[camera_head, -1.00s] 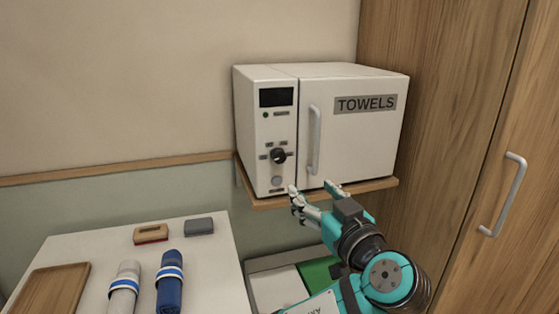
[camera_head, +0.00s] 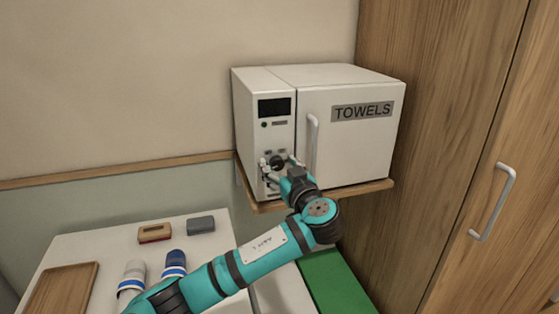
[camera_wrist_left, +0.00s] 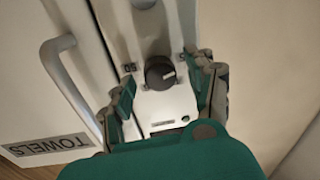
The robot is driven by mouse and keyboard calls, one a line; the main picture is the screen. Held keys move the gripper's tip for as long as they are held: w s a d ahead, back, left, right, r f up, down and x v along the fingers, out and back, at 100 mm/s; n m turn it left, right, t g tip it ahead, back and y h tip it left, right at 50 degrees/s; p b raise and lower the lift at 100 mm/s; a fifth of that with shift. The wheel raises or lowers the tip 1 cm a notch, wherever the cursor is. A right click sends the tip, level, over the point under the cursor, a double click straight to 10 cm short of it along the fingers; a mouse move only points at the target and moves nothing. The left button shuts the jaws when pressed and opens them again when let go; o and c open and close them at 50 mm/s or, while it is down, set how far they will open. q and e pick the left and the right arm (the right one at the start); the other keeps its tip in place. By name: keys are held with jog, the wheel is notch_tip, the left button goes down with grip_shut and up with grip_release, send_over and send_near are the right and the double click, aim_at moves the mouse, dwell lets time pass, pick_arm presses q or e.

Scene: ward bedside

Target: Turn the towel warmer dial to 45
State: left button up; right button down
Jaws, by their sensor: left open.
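The white towel warmer (camera_head: 362,150) stands on a wooden shelf, with a narrow control panel left of its closed door. Its dark round dial (camera_head: 277,161) is partly covered by my left gripper (camera_head: 280,167) in the head view. The display (camera_head: 273,107) is dark, with no readable number. My right gripper is out of view.
The door handle (camera_head: 313,145) stands close beside the gripper. A wooden cabinet (camera_head: 450,130) closes off the right side.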

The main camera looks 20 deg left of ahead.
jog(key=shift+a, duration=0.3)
